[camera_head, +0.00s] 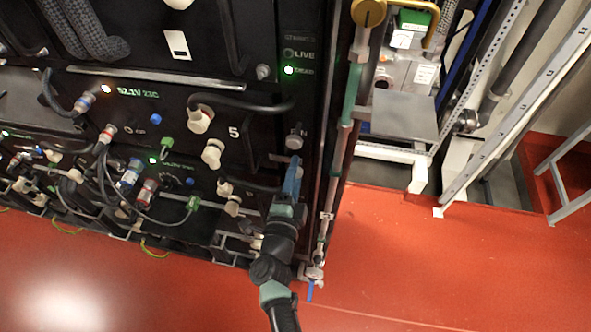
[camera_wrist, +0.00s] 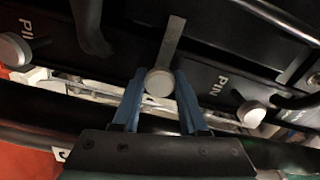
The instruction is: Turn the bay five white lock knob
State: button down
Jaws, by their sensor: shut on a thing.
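The white lock knob (camera_wrist: 159,84) is round and pale, with a flat grey bar running up from it across the black panel. In the wrist view it sits between the two blue fingers of my gripper (camera_wrist: 160,78), which are shut on it from both sides. In the head view my gripper (camera_head: 294,166) reaches up to the right edge of the bay marked 5 (camera_head: 233,132). A small pale knob (camera_head: 294,142) shows just above its blue fingertips there. The fingers partly hide the contact.
Pale knobs beside PIN labels show to the left (camera_wrist: 14,49) and right (camera_wrist: 251,114) in the wrist view. A thick black cable (camera_head: 240,101) and white connectors (camera_head: 212,153) are left of my gripper. A green-and-metal upright (camera_head: 350,95) stands close right. The red floor (camera_head: 430,260) is open.

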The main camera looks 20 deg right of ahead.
dwell(0.3)
jog(key=shift+c, duration=2.2)
grip_release()
jog(key=v, duration=1.3)
